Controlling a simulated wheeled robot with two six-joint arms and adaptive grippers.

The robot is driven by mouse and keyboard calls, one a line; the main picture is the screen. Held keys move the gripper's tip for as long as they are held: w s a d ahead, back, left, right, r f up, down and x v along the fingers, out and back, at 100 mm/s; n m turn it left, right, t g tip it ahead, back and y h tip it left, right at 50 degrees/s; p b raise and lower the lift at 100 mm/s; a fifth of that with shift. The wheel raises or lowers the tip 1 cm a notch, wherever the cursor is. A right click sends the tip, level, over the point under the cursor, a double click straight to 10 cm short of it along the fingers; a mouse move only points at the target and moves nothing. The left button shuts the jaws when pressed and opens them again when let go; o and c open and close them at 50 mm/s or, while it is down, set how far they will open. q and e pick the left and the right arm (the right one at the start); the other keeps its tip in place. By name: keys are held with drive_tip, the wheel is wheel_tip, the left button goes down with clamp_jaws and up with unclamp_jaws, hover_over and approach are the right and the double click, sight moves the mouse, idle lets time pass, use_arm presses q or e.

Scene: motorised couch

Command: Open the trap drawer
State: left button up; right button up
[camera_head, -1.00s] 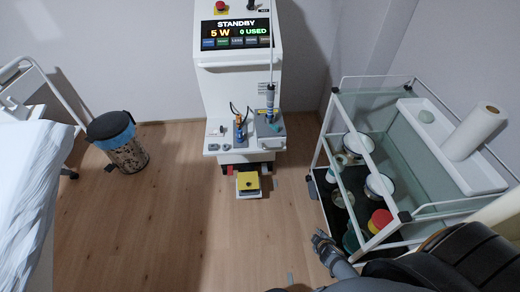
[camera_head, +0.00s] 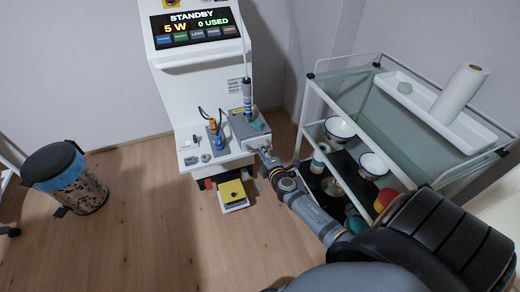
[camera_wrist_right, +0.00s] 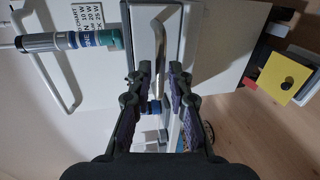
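The white machine (camera_head: 205,90) with a lit STANDBY display stands at the back. In the right wrist view a narrow pale panel with a curved metal handle (camera_wrist_right: 158,40) shows ahead of the fingers; it looks like the trap drawer's front, but I cannot confirm this. My right gripper (camera_head: 266,154) is beside the right front of the machine's ledge. In the wrist view the right gripper (camera_wrist_right: 158,72) is open, with the handle roughly in line with the gap between its fingertips. Contact cannot be told. My left gripper is not in view.
A yellow pedal (camera_head: 232,194) lies on the floor before the machine. A handpiece (camera_head: 247,98) stands upright on its ledge. A glass-and-white trolley (camera_head: 308,104) with bowls is close right of my arm. A bin (camera_head: 68,182) stands left. Floor at front left is clear.

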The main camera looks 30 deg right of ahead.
drive_tip(key=shift+x, duration=1.5)
clamp_jaws()
